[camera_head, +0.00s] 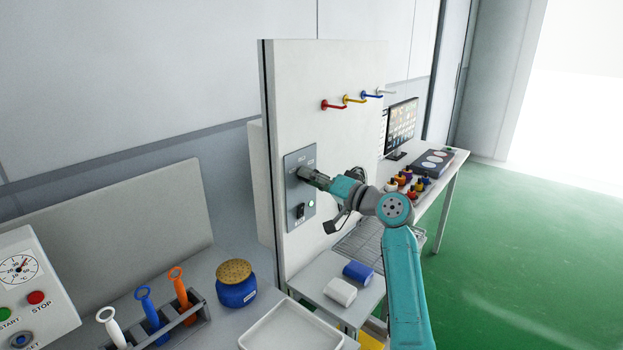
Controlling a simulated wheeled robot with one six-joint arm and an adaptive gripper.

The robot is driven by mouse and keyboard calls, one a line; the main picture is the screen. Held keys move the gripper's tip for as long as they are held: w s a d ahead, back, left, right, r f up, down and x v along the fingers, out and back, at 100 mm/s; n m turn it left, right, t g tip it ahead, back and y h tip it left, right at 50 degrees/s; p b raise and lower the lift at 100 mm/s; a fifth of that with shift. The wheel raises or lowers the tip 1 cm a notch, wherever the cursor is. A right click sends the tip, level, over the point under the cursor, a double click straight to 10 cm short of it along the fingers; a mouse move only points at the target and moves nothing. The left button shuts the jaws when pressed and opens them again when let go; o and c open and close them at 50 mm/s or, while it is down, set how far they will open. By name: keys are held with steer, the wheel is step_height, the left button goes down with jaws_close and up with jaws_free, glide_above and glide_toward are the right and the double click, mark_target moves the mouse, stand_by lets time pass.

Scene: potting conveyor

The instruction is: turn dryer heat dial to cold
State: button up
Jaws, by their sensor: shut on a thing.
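The dryer's grey control plate (293,214) is on the white upright panel (282,130) in the middle of the view. The heat dial is at the plate's upper part, mostly hidden by my gripper. My gripper (305,175) reaches in from the right and is shut on the dial. Small labels show around the dial, too small to read, and the dial's pointing direction cannot be told. A black switch (300,211) and a small green light (311,203) sit lower on the plate.
Red, yellow, blue and white hooks (334,105) stick out above my arm. Below are a blue jar (236,290), a white tray (250,338), a tool rack (201,304) and rolled cloths (340,291). A desk (446,176) with a monitor (401,127) stands behind. Green floor is clear at right.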

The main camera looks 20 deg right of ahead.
steer(key=shift+f+n, duration=0.1)
steer(key=shift+n, duration=0.5)
steer(key=o, duration=1.1)
steer(key=shift+o, duration=0.2)
steer(key=v, duration=1.2)
